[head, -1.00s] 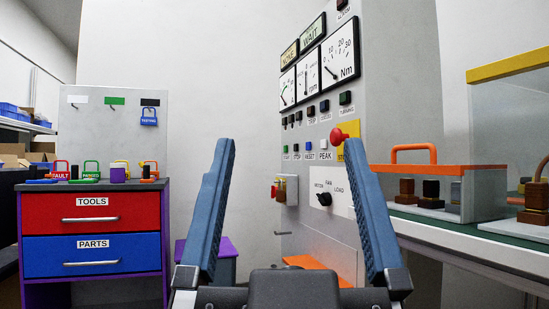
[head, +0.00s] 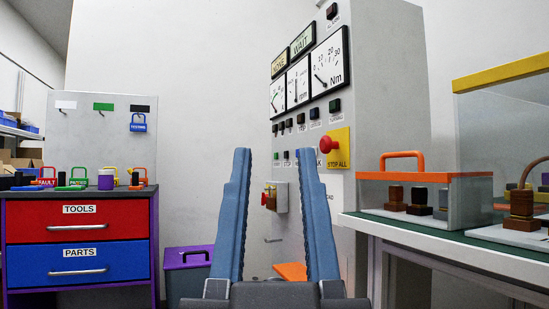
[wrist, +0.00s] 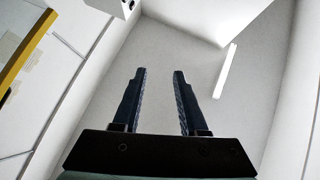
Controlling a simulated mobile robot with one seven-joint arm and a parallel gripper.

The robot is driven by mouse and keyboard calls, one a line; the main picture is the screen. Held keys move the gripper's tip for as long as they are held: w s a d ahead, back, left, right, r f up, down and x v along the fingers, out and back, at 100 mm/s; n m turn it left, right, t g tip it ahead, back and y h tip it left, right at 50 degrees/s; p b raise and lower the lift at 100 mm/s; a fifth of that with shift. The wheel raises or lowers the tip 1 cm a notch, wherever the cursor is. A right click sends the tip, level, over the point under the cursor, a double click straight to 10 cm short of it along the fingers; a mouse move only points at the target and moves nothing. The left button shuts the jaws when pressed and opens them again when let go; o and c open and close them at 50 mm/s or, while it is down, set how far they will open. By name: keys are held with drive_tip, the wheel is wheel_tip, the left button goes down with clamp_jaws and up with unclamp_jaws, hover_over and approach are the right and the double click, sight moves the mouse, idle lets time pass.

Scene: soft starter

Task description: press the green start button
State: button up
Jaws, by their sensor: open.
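The control cabinet (head: 385,120) stands right of centre in the head view. A row of small buttons is low on its front face. The one at the left end looks like the green start button (head: 276,155), tiny and with an unreadable label. It appears between the raised fingers of my gripper (head: 272,152), which is open and empty. The right finger covers part of the button row. I cannot tell the distance from fingertips to panel. The wrist view shows my open gripper (wrist: 160,71) against pale walls, with no button recognisable.
A red mushroom knob (head: 330,146) on a yellow STOP ALL plate sticks out right of the fingers. A bench (head: 460,240) with clear cases stands right. A red-and-blue drawer cabinet (head: 80,235) stands left.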

clamp_jaws()
idle(1.2)
